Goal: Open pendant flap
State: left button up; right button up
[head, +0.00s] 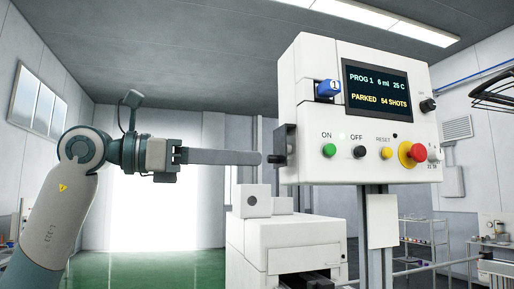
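The pendant (315,120) is a white box on a dark post, with a lit screen (375,91) reading "PARKED 54 SHOTS". A dark block with a small round knob (276,159) sits on its left side; I cannot tell whether this is the flap. A blue piece marked 1 (328,88) is on the upper left of the front. My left gripper (258,158) points right, its long grey fingers level with the knob and their tips just left of it. The fingers show side-on as one bar, so their gap is hidden. My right gripper is not in view.
The front has green, black, yellow and red buttons. A black wire-like object (495,92) juts in at the right edge.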

aim_at(279, 147)
pick_arm(q)
jog(key=shift+p+x, duration=0.5)
jog(key=shift+x, duration=1.25)
grip_shut()
